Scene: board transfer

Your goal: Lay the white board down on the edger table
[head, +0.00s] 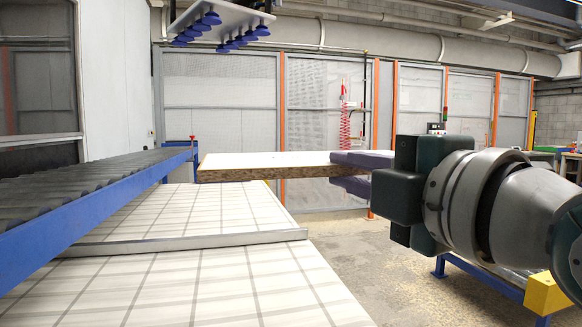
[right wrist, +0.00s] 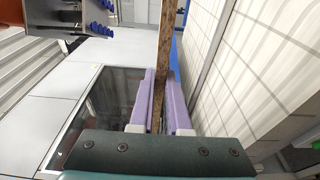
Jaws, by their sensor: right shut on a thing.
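The white board (head: 265,159) shows in the head view with a pale top and a brown chipboard edge. It looks about level. My right gripper (head: 336,172) is shut on its right end, one purple finger above and one below. In the right wrist view the board (right wrist: 164,45) is seen edge-on between the purple fingers (right wrist: 158,105). A broad white surface with grey grid lines (head: 215,270), perhaps the edger table, lies below and nearer in the head view. The board appears raised above it; the exact gap cannot be told. My left gripper is out of view.
A roller conveyor with a blue frame (head: 95,207) runs along the left. A metal bar (head: 190,243) crosses the gridded surface. A rack with blue suction cups (head: 222,22) hangs overhead. Bare floor (head: 370,265) lies to the right, with a yellow block (head: 547,294).

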